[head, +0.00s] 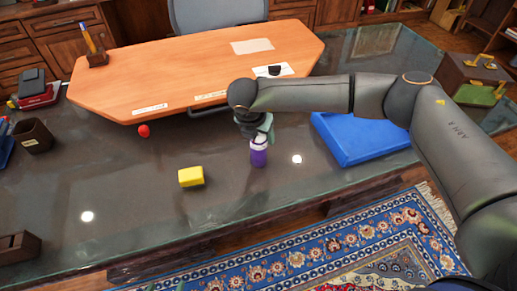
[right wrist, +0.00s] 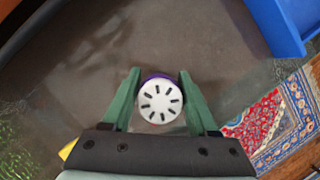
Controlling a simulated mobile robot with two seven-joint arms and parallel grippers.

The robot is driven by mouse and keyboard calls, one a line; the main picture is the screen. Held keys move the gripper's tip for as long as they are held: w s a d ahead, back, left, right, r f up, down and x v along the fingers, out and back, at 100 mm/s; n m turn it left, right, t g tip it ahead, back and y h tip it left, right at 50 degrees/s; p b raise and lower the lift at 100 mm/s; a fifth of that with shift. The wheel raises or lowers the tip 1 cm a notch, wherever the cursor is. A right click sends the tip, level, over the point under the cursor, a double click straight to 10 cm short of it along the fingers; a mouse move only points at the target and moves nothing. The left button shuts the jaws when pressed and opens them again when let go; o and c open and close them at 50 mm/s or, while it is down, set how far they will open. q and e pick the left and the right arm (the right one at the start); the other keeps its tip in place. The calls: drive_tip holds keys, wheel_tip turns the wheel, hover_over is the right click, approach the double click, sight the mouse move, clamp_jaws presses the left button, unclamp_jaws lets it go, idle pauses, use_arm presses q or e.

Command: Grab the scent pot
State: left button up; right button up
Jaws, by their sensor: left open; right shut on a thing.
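The scent pot (head: 258,155) is a small purple container with a white top, upright at the glass desk's middle. In the right wrist view its round white lid with dark slots (right wrist: 160,101) sits between the green fingers. My right gripper (head: 260,137) comes down from above and is shut on the pot; in the right wrist view the fingers (right wrist: 160,92) touch both sides of it. Whether the pot's base rests on the desk or is just off it I cannot tell. My left gripper is not in view.
A yellow block (head: 191,177) lies left of the pot and a red ball (head: 144,131) farther left. A blue tray (head: 358,140) is to the right. An orange wooden board (head: 190,75) stands behind. The desk's front glass (head: 150,215) is mostly clear.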

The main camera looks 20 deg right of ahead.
clamp_jaws()
drive_tip(key=shift+r, duration=0.1)
